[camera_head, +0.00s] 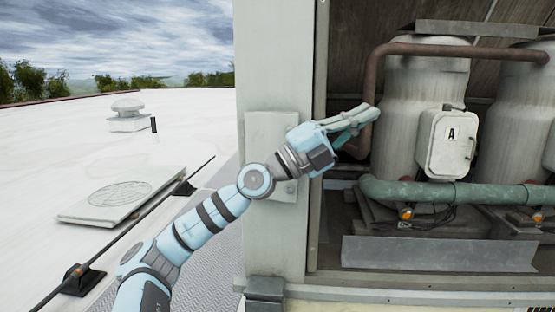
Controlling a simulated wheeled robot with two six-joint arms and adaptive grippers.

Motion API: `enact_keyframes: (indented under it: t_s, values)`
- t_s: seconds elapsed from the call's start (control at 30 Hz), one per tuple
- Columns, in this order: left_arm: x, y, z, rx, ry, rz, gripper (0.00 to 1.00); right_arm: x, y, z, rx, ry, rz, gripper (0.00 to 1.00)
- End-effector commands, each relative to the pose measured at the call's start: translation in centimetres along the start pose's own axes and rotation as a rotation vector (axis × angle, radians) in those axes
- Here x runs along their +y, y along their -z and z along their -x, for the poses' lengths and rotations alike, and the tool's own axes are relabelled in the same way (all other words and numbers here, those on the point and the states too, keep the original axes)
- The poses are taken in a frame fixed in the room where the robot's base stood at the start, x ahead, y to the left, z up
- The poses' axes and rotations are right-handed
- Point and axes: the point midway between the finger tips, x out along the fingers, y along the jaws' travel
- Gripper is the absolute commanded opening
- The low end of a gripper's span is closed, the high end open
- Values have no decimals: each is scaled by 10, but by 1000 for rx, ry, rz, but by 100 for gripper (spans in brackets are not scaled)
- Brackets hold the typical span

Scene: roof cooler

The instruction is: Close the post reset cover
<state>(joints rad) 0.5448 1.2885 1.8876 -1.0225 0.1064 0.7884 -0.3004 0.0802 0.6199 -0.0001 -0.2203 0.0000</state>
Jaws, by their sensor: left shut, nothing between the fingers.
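A pale grey rectangular cover plate (262,130) is on the front of the upright post (275,50), left of the cooler opening. My left arm crosses in front of its lower part and hides some of it. A small darker fitting (291,188) shows at its lower right. I cannot tell whether the plate lies fully flat against the post. My left gripper (366,114) is shut and empty. Its fingers point right, past the post's right edge, in front of the cooler opening. My right gripper is not in view.
Inside the opening stand pale tanks (400,100), a brown pipe (450,50), a white box marked A (447,155) and a green pipe (440,192). On the white roof at left lie a hatch (120,194) and a black cable (130,232).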

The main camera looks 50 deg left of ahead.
Motion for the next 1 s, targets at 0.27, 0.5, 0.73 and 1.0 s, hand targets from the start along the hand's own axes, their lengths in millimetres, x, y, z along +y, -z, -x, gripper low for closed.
enact_keyframes:
  t_s: [0.27,0.5,0.73,1.0]
  values:
    - [-27,-2,144,366,-1277,-860,0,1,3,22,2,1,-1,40]
    - [-57,-18,200,330,-1608,-942,0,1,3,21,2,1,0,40]
    - [-19,-32,200,333,-1603,-938,0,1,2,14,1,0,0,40]
    - [34,-55,198,333,-1602,-937,0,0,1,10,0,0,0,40]
